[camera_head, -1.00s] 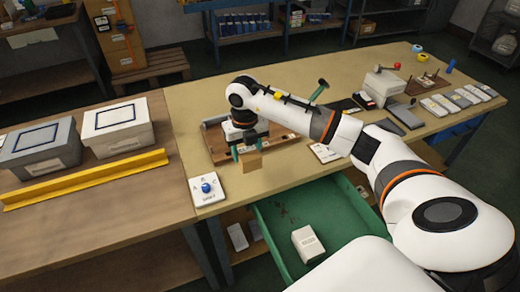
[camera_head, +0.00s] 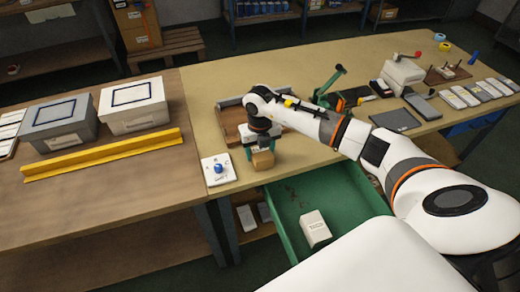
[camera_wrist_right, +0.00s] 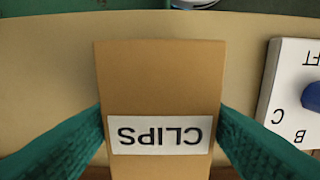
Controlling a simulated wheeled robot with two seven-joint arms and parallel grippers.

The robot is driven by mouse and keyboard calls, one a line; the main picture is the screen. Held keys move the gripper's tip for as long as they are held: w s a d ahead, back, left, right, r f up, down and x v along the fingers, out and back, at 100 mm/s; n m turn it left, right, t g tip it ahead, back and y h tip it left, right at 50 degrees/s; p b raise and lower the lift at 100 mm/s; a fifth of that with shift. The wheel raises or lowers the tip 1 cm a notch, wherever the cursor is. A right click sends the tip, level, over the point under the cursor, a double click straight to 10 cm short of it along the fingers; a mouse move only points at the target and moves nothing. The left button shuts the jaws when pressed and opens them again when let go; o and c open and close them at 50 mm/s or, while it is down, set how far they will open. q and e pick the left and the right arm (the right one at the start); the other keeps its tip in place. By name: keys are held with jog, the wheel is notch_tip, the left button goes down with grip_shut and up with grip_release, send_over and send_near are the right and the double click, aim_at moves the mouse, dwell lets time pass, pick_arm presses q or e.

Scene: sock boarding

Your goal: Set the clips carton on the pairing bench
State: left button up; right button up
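The clips carton (camera_head: 262,160) is a small tan box. In the right wrist view the carton (camera_wrist_right: 160,85) shows a white label reading CLIPS, upside down. My right gripper (camera_head: 259,146) has its green fingers against both sides of the carton. In the head view the carton is over the front of the light-topped bench (camera_head: 215,90), between the white lettered block and the open drawer. I cannot tell whether its underside touches the bench. No label shows which bench is the pairing bench. My left gripper is not in view.
A white lettered block with a blue knob (camera_head: 218,169) sits just left of the carton. A brown tray (camera_head: 228,104) lies behind the gripper. A green drawer (camera_head: 345,203) stands open below, with a white box (camera_head: 315,228) in it. A yellow rail (camera_head: 100,154) crosses the left bench.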

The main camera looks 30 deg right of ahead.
jog(key=shift+o, duration=1.1)
jog(key=shift+r, duration=0.65)
notch_tip(320, 180, up, 11)
jog(key=b, duration=0.1)
jog(key=shift+b, duration=0.35)
